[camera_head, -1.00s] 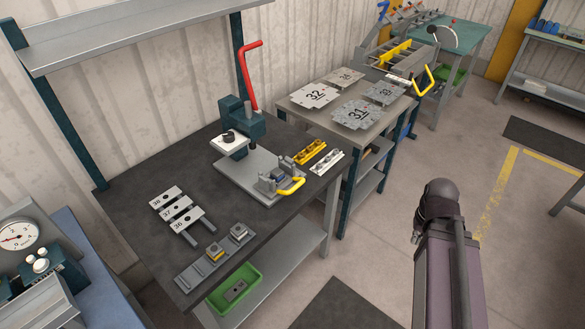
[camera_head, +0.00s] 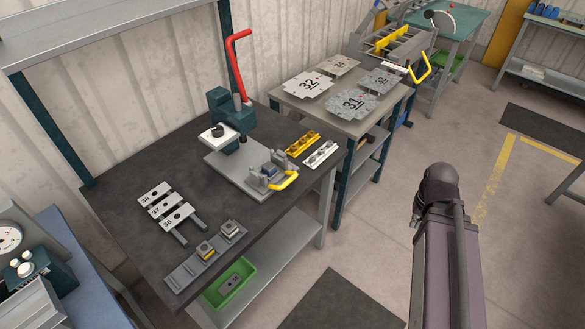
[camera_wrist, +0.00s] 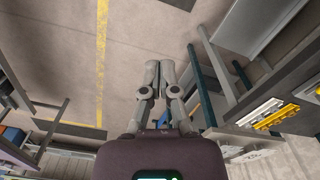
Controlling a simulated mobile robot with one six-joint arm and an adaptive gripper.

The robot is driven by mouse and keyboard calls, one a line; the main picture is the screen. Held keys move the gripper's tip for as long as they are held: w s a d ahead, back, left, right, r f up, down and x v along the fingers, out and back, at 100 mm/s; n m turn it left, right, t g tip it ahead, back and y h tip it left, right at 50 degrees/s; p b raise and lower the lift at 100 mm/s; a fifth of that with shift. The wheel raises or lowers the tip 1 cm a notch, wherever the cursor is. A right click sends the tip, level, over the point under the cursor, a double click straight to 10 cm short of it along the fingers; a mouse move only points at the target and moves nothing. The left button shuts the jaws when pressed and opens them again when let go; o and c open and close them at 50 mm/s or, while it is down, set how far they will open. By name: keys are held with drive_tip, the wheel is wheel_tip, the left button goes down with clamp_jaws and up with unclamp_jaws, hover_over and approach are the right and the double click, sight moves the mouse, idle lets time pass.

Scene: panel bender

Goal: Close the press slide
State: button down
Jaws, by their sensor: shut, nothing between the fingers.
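The press (camera_head: 228,110) is a teal hand press with a red lever (camera_head: 236,65) on a dark workbench. A grey base plate (camera_head: 228,172) runs from under it toward the front right. The press slide (camera_head: 268,173), a metal carriage with a yellow handle (camera_head: 286,181), sits at the outer end of this plate, apart from the press head. My gripper (camera_wrist: 160,66) shows in the wrist view with its fingers together and empty, over open floor and away from the slide. In the head view only my arm shows, right of the bench.
A yellow block (camera_head: 302,144) and a white block (camera_head: 320,154) lie right of the slide. Numbered plates (camera_head: 165,208) and a grey strip (camera_head: 183,271) lie left and in front. A second table (camera_head: 343,113) holds numbered sheets.

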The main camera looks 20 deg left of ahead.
drive_tip(key=w+a+f+m+t+y+b, duration=0.1)
drive_tip(key=w+a+f+m+y+b, duration=0.1)
drive_tip(key=w+a+m, duration=0.45)
drive_tip(key=w+a+f+m+t+y+b, duration=0.1)
drive_tip(key=w+a+f+m+y+b, duration=0.2)
drive_tip(key=a, duration=0.7)
drive_tip(key=m+t+y+b, duration=0.25)
drive_tip(key=m+b, duration=0.25)
drive_tip(key=m, duration=0.8)
approach(286, 168)
drive_tip(key=shift+d+r+g+y, duration=0.25)
drive_tip(key=shift+d+r, duration=0.2)
drive_tip(key=shift+d, duration=0.3)
drive_tip(key=shift+d+r+g+y, duration=0.1)
drive_tip(key=shift+d+r+g, duration=0.1)
drive_tip(key=shift+d+r, duration=0.45)
drive_tip(key=shift+d+f, duration=0.1)
drive_tip(key=shift+f, duration=0.05)
drive_tip(key=b+x, duration=0.5)
drive_tip(key=x, duration=0.2)
drive_tip(key=shift+w+f, duration=0.1)
drive_tip(key=shift+f, duration=0.2)
drive_tip(key=shift+b+x, duration=0.8)
drive_tip(key=shift+x, duration=0.5)
drive_tip(key=shift+a+r, duration=0.2)
